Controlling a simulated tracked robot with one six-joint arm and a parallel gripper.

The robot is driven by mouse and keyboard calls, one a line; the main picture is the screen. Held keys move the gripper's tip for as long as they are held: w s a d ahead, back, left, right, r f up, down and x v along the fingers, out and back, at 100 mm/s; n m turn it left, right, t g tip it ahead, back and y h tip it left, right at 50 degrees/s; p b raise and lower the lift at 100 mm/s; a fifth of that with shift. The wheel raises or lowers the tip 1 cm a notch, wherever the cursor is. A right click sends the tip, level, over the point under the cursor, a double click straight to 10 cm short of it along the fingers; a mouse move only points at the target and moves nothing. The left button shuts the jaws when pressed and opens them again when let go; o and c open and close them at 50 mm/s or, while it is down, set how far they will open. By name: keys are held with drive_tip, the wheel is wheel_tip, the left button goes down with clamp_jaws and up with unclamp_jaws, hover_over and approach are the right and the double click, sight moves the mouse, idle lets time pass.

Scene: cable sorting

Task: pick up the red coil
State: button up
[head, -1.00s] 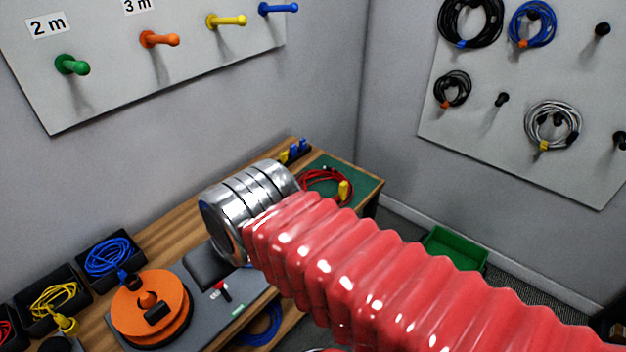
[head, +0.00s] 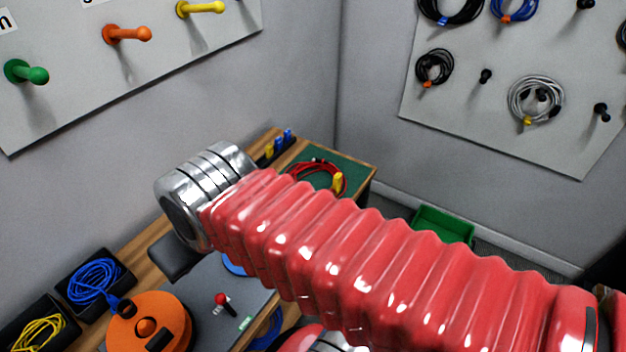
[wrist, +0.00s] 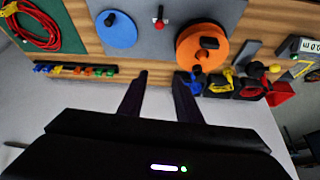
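The red coil (head: 318,177) lies on the green mat at the far right end of the bench in the head view, with a yellow tag on its right side. My arm hides part of its near side. In the wrist view the red coil (wrist: 34,28) is at the top left, cut off by the edge. My gripper (wrist: 160,80) shows there with its two dark fingers apart and nothing between them. It is well away from the coil. In the head view my gripper is not seen, only my arm.
An orange disc (head: 150,322) and a blue disc (wrist: 117,30) sit on the grey plate. Black bins hold a blue cable (head: 95,281) and a yellow cable (head: 38,336). Pegs and hanging coils (head: 536,100) line the walls. A green bin (head: 443,224) stands on the floor.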

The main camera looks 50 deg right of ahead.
drive_tip(key=shift+o, duration=1.3)
drive_tip(key=shift+w+d, duration=0.15)
drive_tip(key=w+d+f+m+g, duration=0.1)
drive_tip(key=w+d+f+m, duration=0.1)
drive_tip(key=w+d+m, duration=0.5)
drive_tip(key=w+d+f+m, duration=0.2)
drive_tip(key=w+d+m, duration=0.2)
drive_tip(key=d+m, duration=0.7)
drive_tip(key=s+d+f+m, duration=0.1)
drive_tip(key=d+f+m, duration=0.3)
drive_tip(key=d, duration=0.4)
drive_tip(key=s+d+f+m, duration=0.1)
drive_tip(key=d+f+m, duration=0.3)
drive_tip(key=d+m, duration=0.3)
drive_tip(key=s+d+f+m, duration=0.2)
drive_tip(key=d+f+m, duration=0.2)
drive_tip(key=d, duration=0.5)
drive_tip(key=shift+d+m, duration=0.3)
drive_tip(key=shift+m, duration=0.8)
